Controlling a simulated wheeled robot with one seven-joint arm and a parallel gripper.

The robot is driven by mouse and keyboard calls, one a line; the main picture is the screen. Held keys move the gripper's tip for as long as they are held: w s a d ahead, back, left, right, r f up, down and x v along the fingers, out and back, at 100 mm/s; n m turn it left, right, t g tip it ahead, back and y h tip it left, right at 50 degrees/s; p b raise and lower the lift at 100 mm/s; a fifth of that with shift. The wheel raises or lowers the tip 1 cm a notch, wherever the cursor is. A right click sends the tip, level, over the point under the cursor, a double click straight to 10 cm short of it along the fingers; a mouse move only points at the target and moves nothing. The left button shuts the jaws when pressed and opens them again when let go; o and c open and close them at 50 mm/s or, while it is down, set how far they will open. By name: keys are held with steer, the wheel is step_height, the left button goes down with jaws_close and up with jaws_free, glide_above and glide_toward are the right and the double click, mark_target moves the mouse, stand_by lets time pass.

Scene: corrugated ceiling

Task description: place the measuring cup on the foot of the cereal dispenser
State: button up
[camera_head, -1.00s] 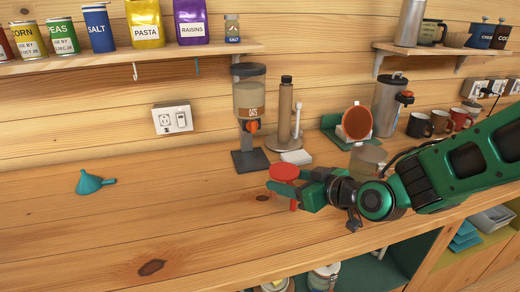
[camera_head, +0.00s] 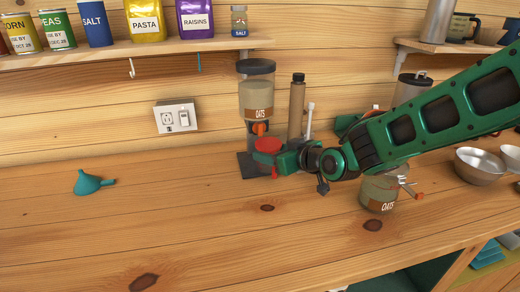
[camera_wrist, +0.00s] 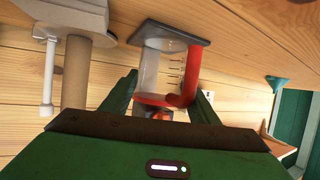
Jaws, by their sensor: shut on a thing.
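The measuring cup (camera_head: 267,145) has a red rim and handle and looks upright at the front of the cereal dispenser (camera_head: 256,98). In the wrist view, its clear, marked body and red handle (camera_wrist: 188,80) lie between the fingers. My gripper (camera_head: 280,158) is shut on the cup; it also shows in the wrist view (camera_wrist: 160,108). The dispenser's dark square foot (camera_head: 246,167) is partly hidden behind the cup in the head view and shows at the top of the wrist view (camera_wrist: 165,33). I cannot tell whether the cup touches the foot.
A tan tube (camera_head: 297,108) on a stand with a white rod is just right of the dispenser. An oats jar (camera_head: 379,192) and metal bowl (camera_head: 478,165) are further right. The counter between funnel and foot is clear.

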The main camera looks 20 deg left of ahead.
mark_target(262, 148)
steer(key=shift+w+a, duration=0.7)
steer(key=shift+a, duration=0.25)
steer(key=w+a, duration=0.2)
steer(key=a, duration=0.1)
steer(key=shift+f, duration=0.5)
steer(key=shift+d+f, duration=0.1)
steer(key=shift+f, duration=0.1)
steer(key=o, duration=1.1)
